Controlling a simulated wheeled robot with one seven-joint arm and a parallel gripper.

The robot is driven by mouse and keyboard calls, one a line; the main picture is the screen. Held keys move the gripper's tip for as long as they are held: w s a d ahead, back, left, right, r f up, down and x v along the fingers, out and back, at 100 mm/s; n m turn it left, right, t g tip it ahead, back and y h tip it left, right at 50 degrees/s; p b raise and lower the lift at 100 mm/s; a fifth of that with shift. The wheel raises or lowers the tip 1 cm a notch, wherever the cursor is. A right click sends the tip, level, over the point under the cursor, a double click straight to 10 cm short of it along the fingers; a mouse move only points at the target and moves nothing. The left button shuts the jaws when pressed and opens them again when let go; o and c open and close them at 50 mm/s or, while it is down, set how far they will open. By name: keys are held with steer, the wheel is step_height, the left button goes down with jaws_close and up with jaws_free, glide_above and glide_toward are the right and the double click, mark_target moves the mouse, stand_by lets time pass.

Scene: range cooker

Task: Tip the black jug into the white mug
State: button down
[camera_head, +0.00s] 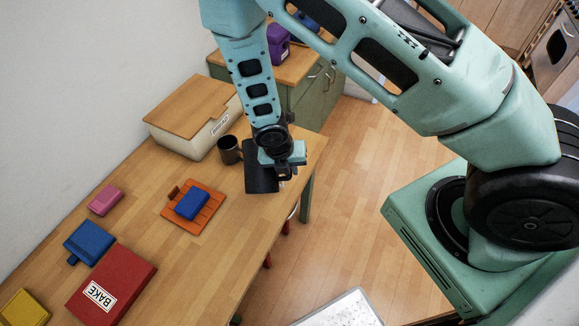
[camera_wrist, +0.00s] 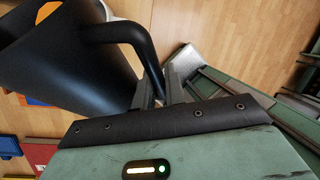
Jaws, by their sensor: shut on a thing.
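The black jug (camera_head: 262,180) is in my gripper (camera_head: 286,172), above the near right edge of the wooden table. In the wrist view the jug (camera_wrist: 85,65) fills the upper left, and the fingers of my gripper (camera_wrist: 165,92) are shut on its handle (camera_wrist: 125,35). The jug looks roughly upright in the head view; its contents cannot be seen. A dark mug (camera_head: 230,150) stands upright on the table, just left of and behind the jug, apart from it.
A white box with a wooden lid (camera_head: 190,125) stands behind the dark mug. An orange board (camera_head: 205,213) with a blue block (camera_head: 192,204) lies left of the jug. A red BAKE book (camera_head: 125,275) and several coloured blocks lie nearer. Floor is open to the right.

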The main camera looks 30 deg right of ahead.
steer(key=shift+w+d+r+g+y+p, duration=0.15)
steer(key=shift+w+g+y+p, duration=0.3)
steer(key=shift+p, duration=1.9)
stand_by(0.5)
steer(key=shift+g+y+p, duration=0.25)
steer(key=shift+p, duration=0.15)
steer(key=shift+d+f+n+g, duration=0.1)
steer(key=shift+f+n+g, duration=0.1)
steer(key=shift+n+g, duration=0.1)
steer(key=shift+w, duration=0.1)
steer(key=shift+f+b, duration=0.15)
steer(key=shift+b, duration=0.7)
steer(key=shift+b, duration=0.5)
steer(key=shift+s+t+b, duration=0.25)
steer(key=shift+t+b, duration=0.25)
steer(key=shift+b, duration=0.4)
steer(key=shift+b, duration=0.35)
steer(key=shift+s+a+r+t+b, duration=0.1)
steer(key=shift+a+r+t+b, duration=0.15)
steer(key=shift+b, duration=0.45)
